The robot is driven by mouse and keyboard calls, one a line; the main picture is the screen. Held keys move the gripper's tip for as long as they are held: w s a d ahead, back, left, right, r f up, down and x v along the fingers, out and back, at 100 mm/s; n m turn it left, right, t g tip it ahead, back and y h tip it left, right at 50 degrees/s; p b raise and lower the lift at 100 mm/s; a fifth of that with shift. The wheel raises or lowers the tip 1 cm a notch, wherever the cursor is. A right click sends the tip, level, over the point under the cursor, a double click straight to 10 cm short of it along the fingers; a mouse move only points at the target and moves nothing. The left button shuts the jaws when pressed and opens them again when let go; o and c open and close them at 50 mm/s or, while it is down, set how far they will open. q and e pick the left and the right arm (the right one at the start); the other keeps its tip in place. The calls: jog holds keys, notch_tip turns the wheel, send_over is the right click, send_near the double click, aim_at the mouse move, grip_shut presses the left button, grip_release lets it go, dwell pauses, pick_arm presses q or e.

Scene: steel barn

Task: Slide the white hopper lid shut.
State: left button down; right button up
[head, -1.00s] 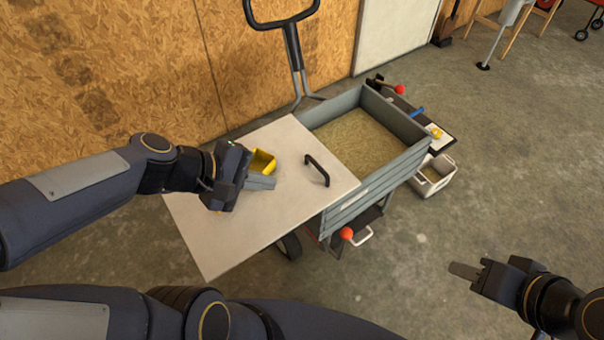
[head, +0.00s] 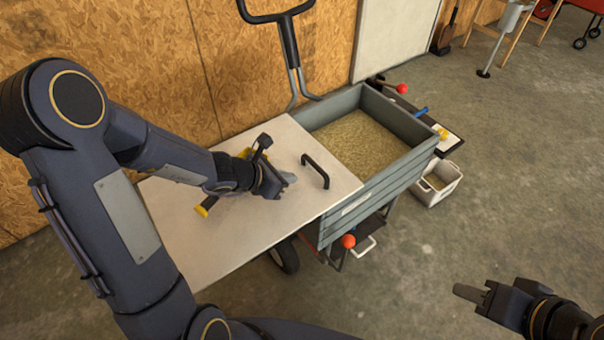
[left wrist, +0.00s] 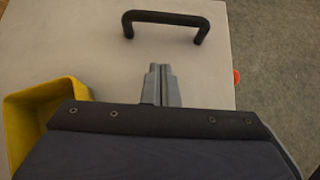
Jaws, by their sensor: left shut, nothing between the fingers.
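The white hopper lid (head: 235,245) is slid out to the left of the grey hopper (head: 372,181), whose grain-filled opening is uncovered on the right. A black handle (head: 316,170) stands on the lid near its right edge; it also shows in the left wrist view (left wrist: 166,17). My left gripper (head: 290,177) is shut and empty, over the lid just left of the handle and apart from it. In the left wrist view its fingertips (left wrist: 160,68) point toward the handle. My right gripper (head: 457,290) is at the lower right, away from the hopper; its fingers look closed together.
A yellow scoop-like container (left wrist: 40,112) sits on the lid, partly hidden by my left arm in the head view. A red knob (head: 348,241) is on the hopper's front. A white bin (head: 436,184) stands on the floor to the right. A wooden wall (head: 230,60) is behind.

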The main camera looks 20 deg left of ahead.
pick_arm(q)
jog(key=shift+w+d+r+p, duration=0.1)
jog(key=shift+w+d+p, duration=0.15)
jog(key=shift+w+d, duration=0.6)
jog(key=shift+w+d+r+p, duration=0.1)
jog(key=shift+w+d+p, duration=0.1)
jog(key=shift+w+d, duration=0.6)
jog(key=shift+w+a, duration=0.2)
pick_arm(e)
jog(key=shift+r, duration=0.15)
